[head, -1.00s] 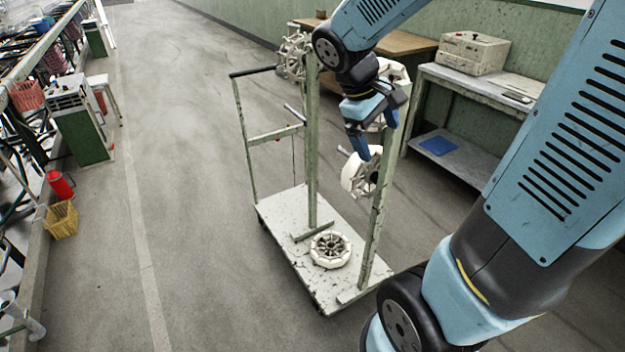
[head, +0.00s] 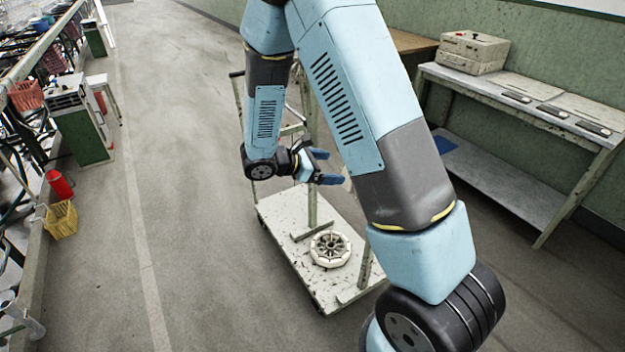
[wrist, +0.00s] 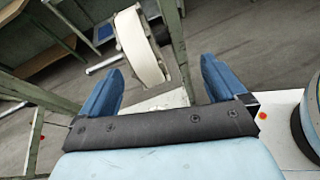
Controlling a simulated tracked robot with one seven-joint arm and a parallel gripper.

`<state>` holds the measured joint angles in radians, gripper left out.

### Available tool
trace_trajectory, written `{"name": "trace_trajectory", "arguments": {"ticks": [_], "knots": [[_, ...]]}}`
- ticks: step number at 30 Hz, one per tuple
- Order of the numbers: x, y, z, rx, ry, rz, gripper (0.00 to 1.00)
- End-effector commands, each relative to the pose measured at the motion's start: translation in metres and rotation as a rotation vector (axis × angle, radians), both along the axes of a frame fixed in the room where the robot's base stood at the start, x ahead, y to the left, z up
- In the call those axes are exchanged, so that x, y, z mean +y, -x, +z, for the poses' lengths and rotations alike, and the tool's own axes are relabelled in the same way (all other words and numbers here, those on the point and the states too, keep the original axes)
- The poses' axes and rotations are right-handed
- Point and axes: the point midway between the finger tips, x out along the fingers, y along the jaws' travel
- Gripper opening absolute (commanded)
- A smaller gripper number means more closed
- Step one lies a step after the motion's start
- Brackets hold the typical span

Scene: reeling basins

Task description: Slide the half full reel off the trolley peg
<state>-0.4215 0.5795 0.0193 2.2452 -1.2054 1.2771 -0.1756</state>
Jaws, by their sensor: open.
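My gripper (head: 325,166) is open and empty at the left side of the trolley (head: 268,212), pointing right across it. In the wrist view a white reel (wrist: 140,45) stands nearly edge-on ahead of the open fingers (wrist: 163,75), apart from them. A pale rod, which looks like a trolley peg (wrist: 105,65), sticks out left of this reel. A green trolley post (wrist: 175,45) is just to its right. In the head view my arm hides most of this reel. I cannot tell how full it is.
Another reel (head: 330,249) lies flat on the trolley deck. A workbench (head: 500,95) with a beige box (head: 472,52) stands along the right wall. Basins line the left side, with a yellow basket (head: 61,220) on the floor. The aisle between is clear.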

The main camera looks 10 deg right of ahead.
Motion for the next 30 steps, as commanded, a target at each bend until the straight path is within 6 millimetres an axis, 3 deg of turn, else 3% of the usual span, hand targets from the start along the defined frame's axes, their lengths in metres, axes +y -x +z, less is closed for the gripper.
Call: {"name": "trace_trajectory", "arguments": {"ticks": [1, 6, 13, 30], "knots": [[0.006, -0.004, -0.014, 0.027, 0.029, 0.040, 0.98], [0.019, -0.014, -0.041, 0.083, 0.099, 0.137, 0.98], [0.024, -0.019, -0.053, 0.106, 0.133, 0.183, 0.98], [-0.019, -0.033, -0.067, 0.106, 0.131, 0.181, 0.98]]}}
